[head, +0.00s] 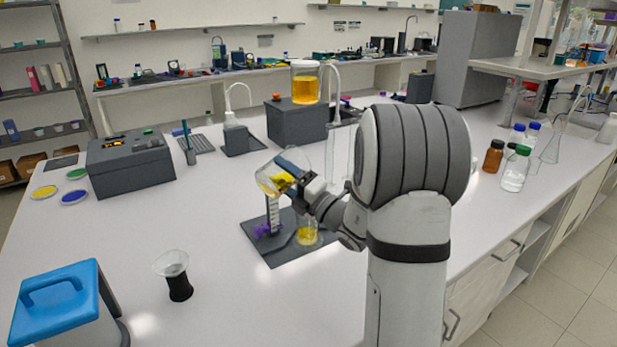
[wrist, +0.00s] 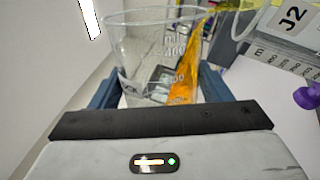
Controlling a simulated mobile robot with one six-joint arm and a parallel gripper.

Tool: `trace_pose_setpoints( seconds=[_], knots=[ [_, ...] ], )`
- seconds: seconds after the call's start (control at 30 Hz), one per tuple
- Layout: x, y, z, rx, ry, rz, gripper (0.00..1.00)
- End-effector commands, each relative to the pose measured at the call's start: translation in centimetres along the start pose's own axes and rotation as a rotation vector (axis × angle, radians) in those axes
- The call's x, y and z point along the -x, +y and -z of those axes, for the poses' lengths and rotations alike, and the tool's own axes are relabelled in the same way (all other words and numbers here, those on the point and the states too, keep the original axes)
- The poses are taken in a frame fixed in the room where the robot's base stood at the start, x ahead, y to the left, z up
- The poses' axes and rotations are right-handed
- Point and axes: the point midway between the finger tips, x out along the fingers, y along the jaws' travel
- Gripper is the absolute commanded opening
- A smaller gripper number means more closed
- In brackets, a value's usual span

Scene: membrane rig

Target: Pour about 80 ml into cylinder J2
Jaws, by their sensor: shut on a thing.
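My gripper (head: 307,185) is shut on a clear glass beaker (head: 270,178), which is tilted over and holds yellow-orange liquid. In the wrist view the beaker (wrist: 135,50) sits between the fingers, with the orange liquid (wrist: 185,85) along its right side, reaching towards the rim. A label reading J2 (wrist: 291,18) shows at the upper right, beside a scale and a purple part. In the head view, a glass vessel with yellow liquid (head: 307,235) stands below the gripper on a dark mat (head: 285,256); its top is hidden. I cannot make out a falling stream.
A scaled upright (head: 272,215) with a purple foot stands on the mat. Behind are a grey block (head: 296,122) bearing a jar of orange liquid (head: 305,84) and a grey instrument (head: 130,165). A black-based cup (head: 177,278) and blue-lidded box (head: 65,305) stand front left. Bottles (head: 516,168) stand right.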

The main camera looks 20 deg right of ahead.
Motion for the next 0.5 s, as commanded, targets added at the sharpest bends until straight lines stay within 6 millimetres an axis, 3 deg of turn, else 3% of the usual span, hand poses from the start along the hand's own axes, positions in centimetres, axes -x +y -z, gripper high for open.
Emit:
trace_pose_setpoints(
  seconds=[0.27,0.4,0.5],
  knots=[
    [0.1,-0.2,0.1,0.0,0.0,-0.002,0.39],
    [0.7,-1.9,1.4,0.177,0.055,-0.004,0.39],
    [0.7,-2.0,1.5,0.274,0.087,-0.003,0.39]
  ],
)
